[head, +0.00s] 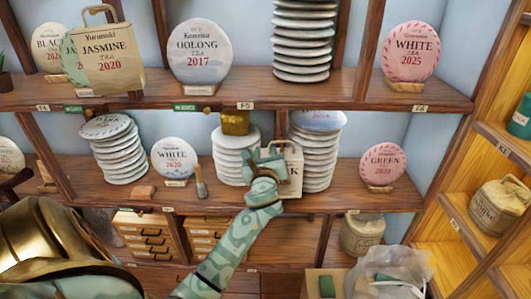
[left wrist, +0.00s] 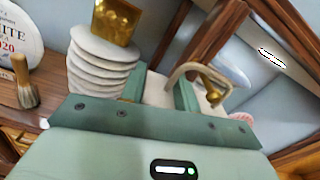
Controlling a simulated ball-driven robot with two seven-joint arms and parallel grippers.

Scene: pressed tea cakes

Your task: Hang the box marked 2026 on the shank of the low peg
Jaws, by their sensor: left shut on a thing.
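My left gripper (head: 268,158) reaches up in front of the middle shelf and is shut on a small cream box (head: 293,160). In the left wrist view the two green fingers (left wrist: 160,90) stand on either side of the cream box, whose looped handle (left wrist: 203,68) rises at the right. A brass rounded end, perhaps the low peg (left wrist: 213,88), shows under the loop. I cannot tell whether the loop is around it or only in front. My right gripper is not in view.
A stack of tea cakes (head: 230,162) with a gold block (head: 235,122) stands left of the held box, another stack (head: 318,155) right.

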